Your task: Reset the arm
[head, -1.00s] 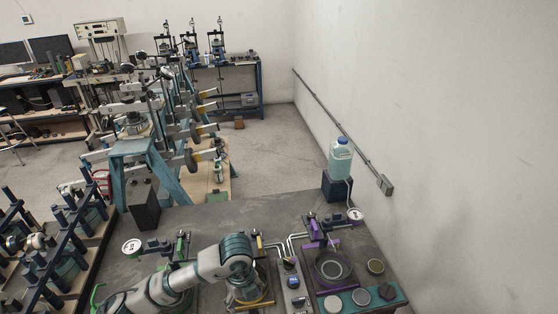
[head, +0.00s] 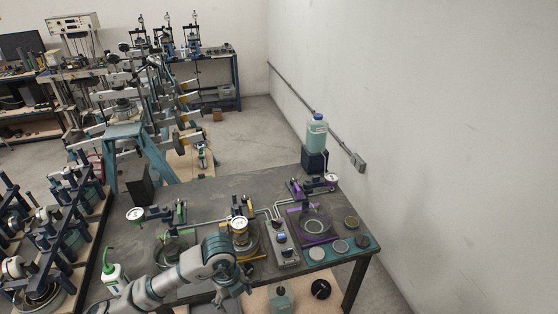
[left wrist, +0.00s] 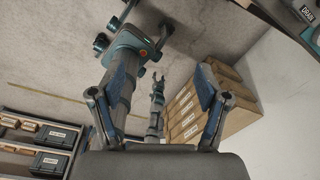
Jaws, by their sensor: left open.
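My left arm comes in from the bottom left of the head view, low over the near edge of the dark worktable (head: 225,192). My left gripper (head: 236,289) is at the table's near edge, below the valve block (head: 284,246), and points downward. In the left wrist view my left gripper (left wrist: 150,88) has its two fingers spread wide with nothing between them. Farther off, grey and teal arm-like parts show there over the floor; I cannot tell what they belong to. My right gripper does not show in the head view.
The table holds a gauge fixture (head: 240,228), a purple-framed fixture (head: 314,224), a green-tipped bottle (head: 113,276) and a blue-capped jug (head: 316,133). Lever frames (head: 38,250) stand at left. Cardboard boxes (left wrist: 195,115) show in the wrist view. The table's back middle is clear.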

